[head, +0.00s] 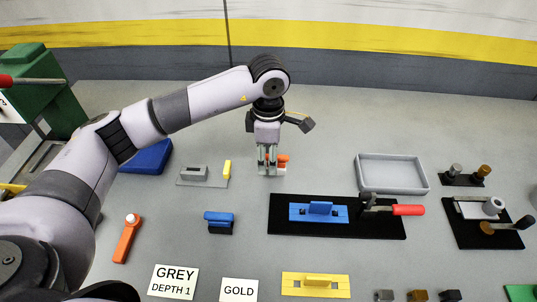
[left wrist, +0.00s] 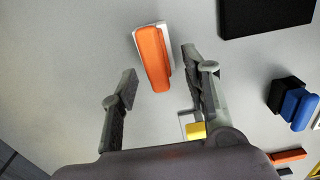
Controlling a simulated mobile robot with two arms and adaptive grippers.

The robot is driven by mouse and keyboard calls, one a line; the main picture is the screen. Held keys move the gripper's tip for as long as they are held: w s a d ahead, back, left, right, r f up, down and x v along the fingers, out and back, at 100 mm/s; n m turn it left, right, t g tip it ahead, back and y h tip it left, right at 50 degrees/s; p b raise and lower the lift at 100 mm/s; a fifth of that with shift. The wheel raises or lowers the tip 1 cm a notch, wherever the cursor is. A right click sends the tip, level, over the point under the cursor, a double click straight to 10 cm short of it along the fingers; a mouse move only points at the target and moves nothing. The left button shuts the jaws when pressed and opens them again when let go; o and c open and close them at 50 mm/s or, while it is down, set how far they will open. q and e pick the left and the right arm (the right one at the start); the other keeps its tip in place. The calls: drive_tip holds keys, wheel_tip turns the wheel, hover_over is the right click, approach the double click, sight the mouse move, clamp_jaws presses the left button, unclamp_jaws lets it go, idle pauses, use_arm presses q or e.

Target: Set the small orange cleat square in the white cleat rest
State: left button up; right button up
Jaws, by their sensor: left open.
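The small orange cleat (head: 284,158) is beside and partly behind my left gripper (head: 267,162) in the head view. The white cleat rest (head: 280,171) shows just below it. In the left wrist view the orange cleat (left wrist: 153,58) lies over the white rest (left wrist: 141,27), which shows as a pale edge along its top and right side. The cleat's lower end reaches past the visible white part. My left gripper (left wrist: 160,82) is open, its fingers apart on either side of the cleat's lower end. My right gripper is not visible.
A grey plate with a yellow upright (head: 227,169) stands left of the gripper. A blue block on a black base (head: 219,222) is nearer. A black board (head: 283,228) with a red-handled clamp (head: 407,210) lies to the right, below a grey tray (head: 391,188).

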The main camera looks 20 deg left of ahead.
use_arm(q)
wheel_tip(320, 180, up, 12)
idle(0.5)
idle(0.4)
